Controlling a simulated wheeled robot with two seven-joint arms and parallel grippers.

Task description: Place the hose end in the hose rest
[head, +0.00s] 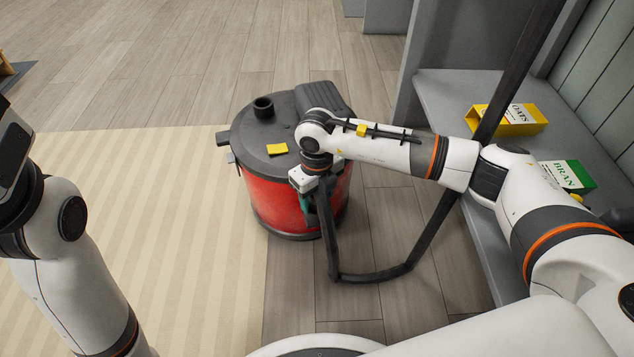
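The black hose (373,276) runs down beside the red vacuum canister, bends along the floor, then rises past my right arm and out of the top right. Its upper left part meets my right gripper (306,200), which points down at the canister's near right side. The fingers are small and partly hidden, so I cannot tell whether they hold the hose end. A small green piece shows beside them. I cannot clearly make out the hose rest. The canister (276,200) has a black lid with an upright round port (263,108). My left arm is at the left edge; its fingertips are out of frame.
A grey shelf (445,95) at the right holds a yellow oats box (517,120) and a green and white bran box (567,175). A beige striped mat (140,220) lies left of the canister. Wooden floor behind is clear.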

